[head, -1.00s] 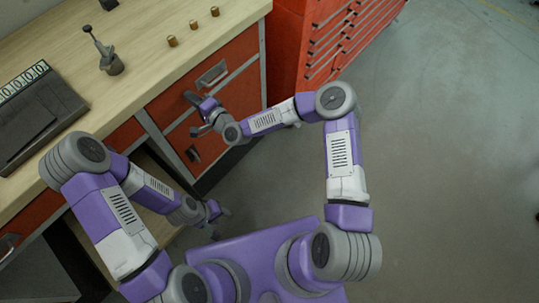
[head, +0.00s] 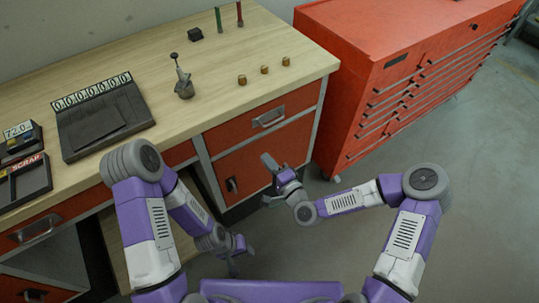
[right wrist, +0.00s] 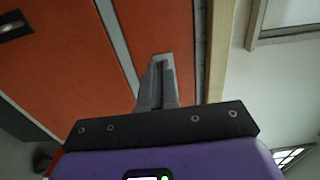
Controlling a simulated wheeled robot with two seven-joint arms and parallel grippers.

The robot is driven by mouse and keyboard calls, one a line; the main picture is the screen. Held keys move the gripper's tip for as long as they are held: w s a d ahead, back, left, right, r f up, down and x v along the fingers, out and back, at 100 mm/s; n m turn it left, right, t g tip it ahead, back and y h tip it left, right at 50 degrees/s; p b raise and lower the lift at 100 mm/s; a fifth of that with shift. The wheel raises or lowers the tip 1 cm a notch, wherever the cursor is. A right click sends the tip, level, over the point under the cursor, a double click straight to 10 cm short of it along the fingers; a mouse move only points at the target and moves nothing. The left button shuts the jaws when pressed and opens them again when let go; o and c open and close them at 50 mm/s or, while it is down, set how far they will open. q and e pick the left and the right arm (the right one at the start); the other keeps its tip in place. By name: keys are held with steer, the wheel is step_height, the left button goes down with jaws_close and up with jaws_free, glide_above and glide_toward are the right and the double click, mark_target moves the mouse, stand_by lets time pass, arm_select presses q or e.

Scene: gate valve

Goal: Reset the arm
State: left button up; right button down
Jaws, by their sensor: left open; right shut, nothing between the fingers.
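My right gripper (head: 268,163) is in front of the red drawer fronts of the bench, below the upper drawer handle. In the right wrist view its fingers (right wrist: 158,84) are together with nothing between them. My left gripper (head: 240,256) is lower, near the bench's lower shelf; it is open and holds nothing that I can see. The grey gate valve (head: 184,84) stands upright on the wooden bench top, away from both grippers.
Several small brass pieces (head: 264,70) stand in a row near the bench's right end. A dark tray (head: 98,122) with number cards and a scrap bin (head: 24,182) are on the left. A red tool cabinet (head: 350,75) stands right of the bench. Floor at right is clear.

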steer(key=shift+s+d, duration=0.1)
steer(key=shift+s, duration=0.1)
steer(key=s+d+f+n+g+h+p, duration=0.3)
steer(key=s+f+n+g, duration=0.3)
steer(key=s+f+g, duration=0.55)
steer(key=s+d+f+n+g+h, duration=0.1)
steer(key=s+d+f, duration=0.2)
steer(key=s+d, duration=0.1)
steer(key=s+d+f+n+g+h+p, duration=0.1)
steer(key=s+d+f+g+h, duration=0.1)
steer(key=s, duration=0.4)
steer(key=shift+s+d+f, duration=0.3)
steer(key=shift+d+f, duration=0.3)
steer(key=shift+d, duration=0.4)
